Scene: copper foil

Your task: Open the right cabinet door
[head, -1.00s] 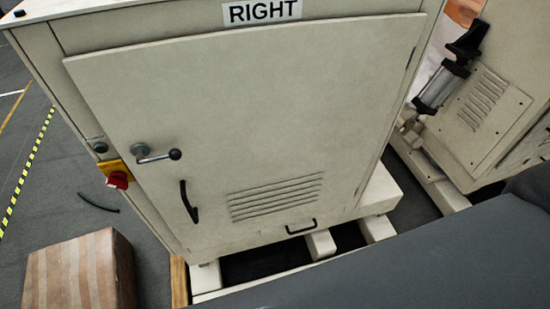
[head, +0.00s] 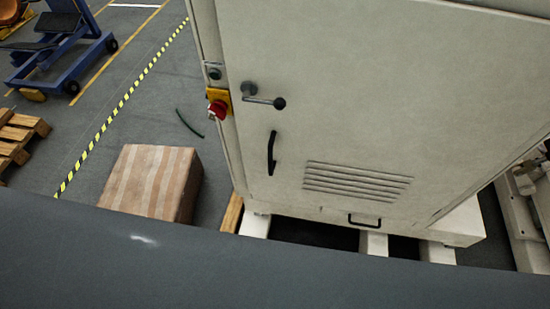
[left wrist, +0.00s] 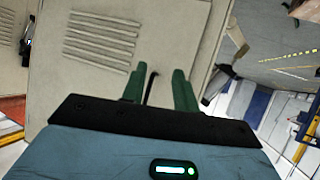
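The right cabinet door (head: 350,130) is a pale beige panel that looks shut in the head view. A lever with a black knob (head: 265,99) sits at its upper left. A black vertical pull handle (head: 271,153) is below the lever. My left gripper (left wrist: 157,82) shows only in the left wrist view. Its two green fingers are apart, and a thin black bent bar (left wrist: 150,82) appears between or beyond them. I cannot tell whether they touch it. A beige panel with slots (left wrist: 100,40) is ahead of them. My right gripper is not in view.
A red switch on a yellow plate (head: 218,105) is on the cabinet's left edge. A brown striped box (head: 150,182) stands on the floor at left. A wooden pallet (head: 20,135) and a blue cart (head: 60,45) are farther left.

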